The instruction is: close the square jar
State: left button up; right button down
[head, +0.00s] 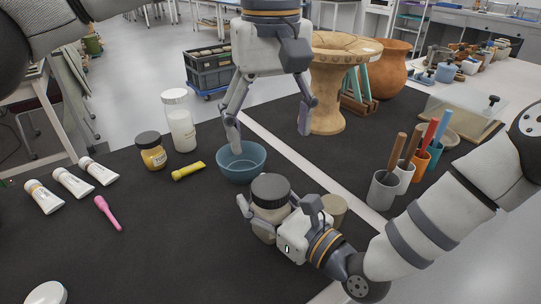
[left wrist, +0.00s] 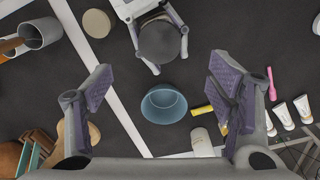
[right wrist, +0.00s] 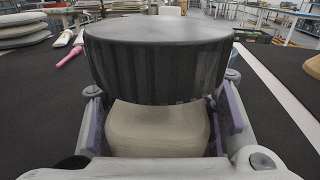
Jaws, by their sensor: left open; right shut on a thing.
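The square jar (head: 266,213), pale beige with rounded corners, stands on the dark mat at the front middle. A dark ribbed lid (head: 271,188) sits over its mouth and looks about level. Whether it is tightened cannot be told. My right gripper (head: 277,212) is shut around the jar body, below the lid. In the right wrist view the jar body (right wrist: 158,130) is between the finger pads, under the lid (right wrist: 160,62). My left gripper (head: 270,130) is open and empty, with fingers wide apart, above and behind the jar near the blue bowl; its fingers also show in the left wrist view (left wrist: 160,85).
A blue bowl (head: 241,162) stands just behind the jar, and a beige round piece (head: 334,209) is to its right. A yellow jar (head: 152,152), a white jar (head: 180,128) and tubes lie left. Tool cups (head: 383,190) stand right.

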aim_at(284, 218)
jog(key=shift+f, duration=0.1)
dwell(0.3)
jog(key=c, duration=0.6)
grip_release()
jog(key=v, duration=1.2)
